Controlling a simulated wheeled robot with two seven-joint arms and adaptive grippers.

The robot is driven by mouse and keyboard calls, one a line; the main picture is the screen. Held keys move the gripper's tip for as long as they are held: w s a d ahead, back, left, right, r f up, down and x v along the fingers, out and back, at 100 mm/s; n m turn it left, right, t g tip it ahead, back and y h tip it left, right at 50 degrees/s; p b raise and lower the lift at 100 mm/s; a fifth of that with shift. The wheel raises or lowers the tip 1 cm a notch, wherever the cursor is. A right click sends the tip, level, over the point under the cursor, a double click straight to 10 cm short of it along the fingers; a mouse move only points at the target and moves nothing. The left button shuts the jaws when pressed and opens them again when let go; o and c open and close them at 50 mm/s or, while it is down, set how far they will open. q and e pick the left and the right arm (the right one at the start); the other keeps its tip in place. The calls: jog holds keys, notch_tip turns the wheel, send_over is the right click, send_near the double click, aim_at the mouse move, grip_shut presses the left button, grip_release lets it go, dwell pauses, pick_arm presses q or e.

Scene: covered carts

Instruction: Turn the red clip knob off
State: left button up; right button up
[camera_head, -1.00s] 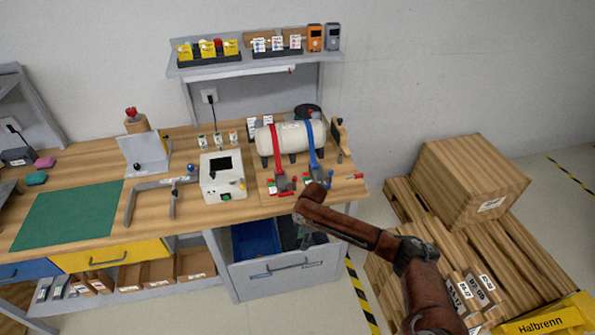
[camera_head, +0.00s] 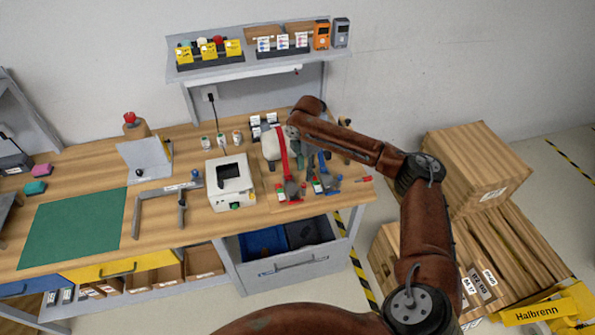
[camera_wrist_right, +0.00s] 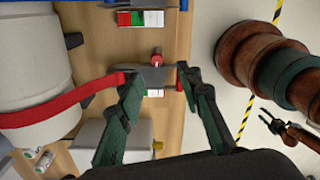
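The red clip knob (camera_wrist_right: 157,60) shows in the right wrist view as a small red cap beside a dark grey clip body (camera_wrist_right: 157,76). A red strap (camera_wrist_right: 60,113) runs to this clip from the white tank (camera_wrist_right: 35,80). In the head view the red clip (camera_head: 290,190) sits on the bench in front of the tank (camera_head: 270,146). My right gripper (camera_wrist_right: 158,82) is open, its two dark green fingers on either side of the clip in the wrist view; contact cannot be told.
A blue-strap clip (camera_head: 325,186) lies right of the red one. A white instrument box (camera_head: 231,183) stands left of the clips. A shelf (camera_head: 245,63) is above and behind. An open drawer (camera_head: 290,266) juts out below the bench. Wooden crates stand at right.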

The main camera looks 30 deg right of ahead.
aim_at(304, 184)
jog(key=shift+w+f, duration=0.15)
jog(key=shift+w, duration=0.2)
jog(key=shift+w+f, duration=0.1)
jog(key=shift+f, duration=0.3)
jog(key=f, duration=0.6)
jog(key=shift+s+f, duration=0.2)
jog(key=shift+f, duration=0.05)
jog(key=shift+c, duration=0.3)
grip_shut()
